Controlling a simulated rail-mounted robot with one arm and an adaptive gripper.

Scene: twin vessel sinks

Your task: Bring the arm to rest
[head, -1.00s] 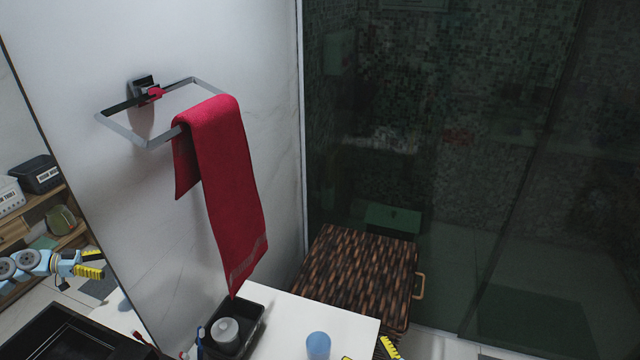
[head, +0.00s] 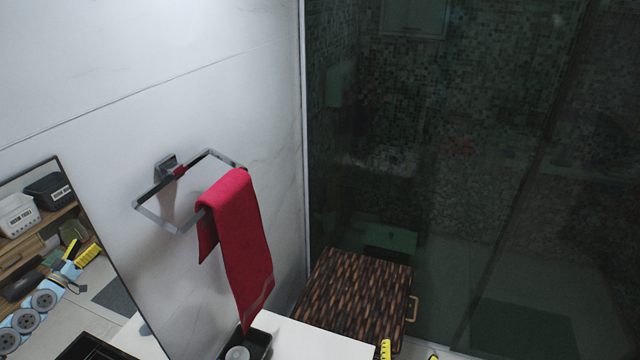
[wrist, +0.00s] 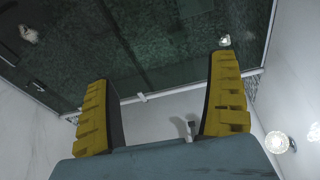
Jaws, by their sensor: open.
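My gripper (head: 409,352) shows only as two yellow fingertips at the bottom edge of the head view, right of the white counter. In the wrist view both ridged yellow fingers of my gripper (wrist: 160,100) stand wide apart with nothing between them. The mirror (head: 62,270) at the left of the head view reflects my blue arm and yellow fingers, with the fingers raised. Most of my arm is outside the head view.
A red towel (head: 240,245) hangs from a metal ring (head: 165,220). Below are the white counter (head: 310,342) and a black tray (head: 260,343). A woven hamper (head: 355,295) stands beside dark shower glass (head: 480,170). Lamps (wrist: 277,142) show in the wrist view.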

